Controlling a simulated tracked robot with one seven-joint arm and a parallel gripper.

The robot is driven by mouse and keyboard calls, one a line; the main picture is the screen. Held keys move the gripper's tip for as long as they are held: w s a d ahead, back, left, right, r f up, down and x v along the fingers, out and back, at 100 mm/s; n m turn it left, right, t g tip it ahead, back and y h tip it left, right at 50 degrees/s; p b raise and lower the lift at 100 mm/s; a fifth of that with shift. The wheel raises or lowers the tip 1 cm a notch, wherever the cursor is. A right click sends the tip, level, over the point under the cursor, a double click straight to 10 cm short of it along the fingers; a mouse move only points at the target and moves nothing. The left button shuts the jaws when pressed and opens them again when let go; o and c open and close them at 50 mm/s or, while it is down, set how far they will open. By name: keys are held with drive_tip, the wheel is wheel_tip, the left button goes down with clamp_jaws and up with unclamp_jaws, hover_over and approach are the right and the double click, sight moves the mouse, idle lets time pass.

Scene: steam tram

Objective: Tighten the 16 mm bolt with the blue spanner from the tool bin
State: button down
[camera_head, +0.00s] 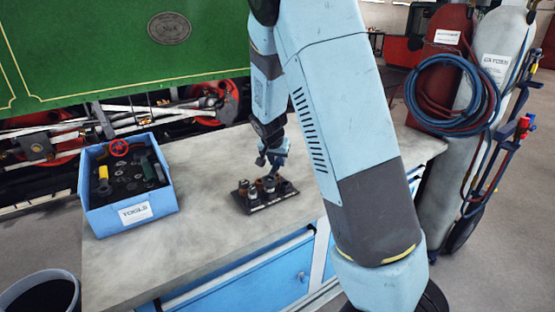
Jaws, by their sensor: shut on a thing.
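A dark plate (257,206) with several upright bolts lies on the workbench, left of my arm. The bolts differ in shade, some dark, some metallic, one brownish; no sizes can be read, so I cannot tell which is the 16 mm bolt. My gripper (273,163) is just above the plate, pointing down, and is shut on a small blue thing, which looks like the blue spanner (281,151). Its lower end is close above the bolts; I cannot tell whether it touches one. The blue tool bin (102,222), labelled TOOLS, stands at the bench's left end.
The bin holds a red handwheel (119,148), a yellow-handled tool (104,174), a green-handled tool (149,170) and dark small parts. The grey bench top (205,178) is clear between bin and plate. Gas cylinders (487,75) with hoses stand right; a green tram (100,45) stands behind.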

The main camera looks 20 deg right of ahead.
drive_tip(key=shift+f, duration=0.45)
idle(0.4)
drive_tip(key=shift+s+d+f+m+g+h, duration=0.1)
drive_tip(key=shift+s+d+m+g+h, duration=0.25)
drive_tip(key=shift+s+d+m, duration=0.45)
drive_tip(key=shift+s+d+r+m+g+h, duration=0.1)
drive_tip(key=shift+s+d+m+g+h, duration=0.2)
drive_tip(key=shift+m, duration=0.9)
drive_tip(key=shift+s+d+f+m+g+h, duration=0.1)
drive_tip(key=shift+s+d+m+g+h, duration=0.2)
drive_tip(key=shift+s+d+m, duration=0.55)
drive_tip(key=shift+s+d+m+g+h, duration=0.15)
drive_tip(key=shift+s+m+g, duration=0.3)
drive_tip(key=shift+s+m, duration=0.45)
drive_tip(key=shift+s+d+m+g+h, duration=0.2)
drive_tip(key=shift+s+m+g, duration=0.3)
drive_tip(key=shift+m, duration=0.7)
drive_tip(key=shift+s+d+m+g+h, duration=0.15)
drive_tip(key=shift+s+m+g, duration=0.25)
drive_tip(key=shift+s+m, duration=0.55)
drive_tip(key=shift+w, duration=0.15)
drive_tip(key=shift+s+a+m+g+y, duration=0.2)
drive_tip(key=shift+s+m+g, duration=0.25)
drive_tip(key=shift+s+m, duration=0.5)
drive_tip(key=shift+s+a+m+g+y, duration=0.1)
drive_tip(key=shift+s+a+m+g, duration=0.25)
drive_tip(key=shift+s+m, duration=0.55)
drive_tip(key=shift+s+a+m+g+y, duration=0.15)
drive_tip(key=shift+s+m+g, duration=0.4)
drive_tip(key=shift+m, duration=0.7)
